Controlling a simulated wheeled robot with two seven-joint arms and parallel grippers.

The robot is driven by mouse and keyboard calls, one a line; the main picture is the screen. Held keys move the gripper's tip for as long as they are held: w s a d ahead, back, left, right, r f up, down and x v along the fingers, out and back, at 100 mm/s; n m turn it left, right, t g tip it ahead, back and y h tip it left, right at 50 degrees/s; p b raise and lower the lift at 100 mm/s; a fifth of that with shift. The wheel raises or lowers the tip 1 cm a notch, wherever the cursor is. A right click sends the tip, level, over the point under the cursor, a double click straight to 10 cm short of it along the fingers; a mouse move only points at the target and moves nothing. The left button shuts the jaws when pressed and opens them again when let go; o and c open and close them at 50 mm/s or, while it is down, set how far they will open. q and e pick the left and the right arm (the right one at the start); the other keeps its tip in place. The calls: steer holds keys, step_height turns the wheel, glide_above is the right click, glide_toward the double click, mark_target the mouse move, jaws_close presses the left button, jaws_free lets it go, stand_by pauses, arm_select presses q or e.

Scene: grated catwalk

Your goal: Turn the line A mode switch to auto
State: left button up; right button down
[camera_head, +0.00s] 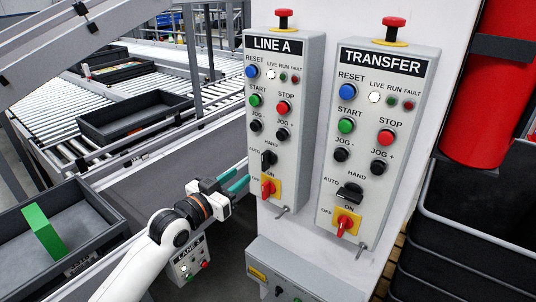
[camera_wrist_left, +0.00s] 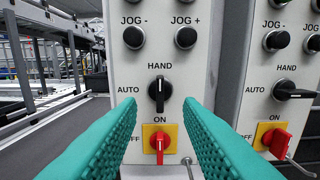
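The line A mode switch (camera_head: 268,159) is a black knob on the LINE A panel (camera_head: 300,120), between the jog buttons and a red-on-yellow switch. In the left wrist view the mode switch (camera_wrist_left: 160,92) stands upright, in line with the HAND label above; AUTO is at its left. My left gripper (camera_head: 243,175) is at the panel's left edge in the head view. In the wrist view its teal fingers (camera_wrist_left: 160,108) are open and empty, one on each side of the knob's line, with the knob in plain sight. Contact with it is not visible. My right gripper is not in view.
The TRANSFER panel (camera_head: 380,130) stands to the right, its black mode switch (camera_head: 350,193) lying crosswise. The red-on-yellow ON/OFF switch (camera_wrist_left: 160,143) is close below the mode switch. A small toggle (camera_head: 282,211) sticks out at the panel's bottom. A roller conveyor (camera_head: 70,125) is at left.

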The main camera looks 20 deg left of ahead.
mark_target(263, 159)
arm_select(q)
steer(key=p+x, duration=0.1)
steer(key=x, duration=0.9)
steer(key=shift+w+d+f, duration=0.1)
steer(key=shift+w+d, duration=0.05)
steer(key=shift+w, duration=0.15)
steer(key=shift+c, duration=0.5)
jaws_close()
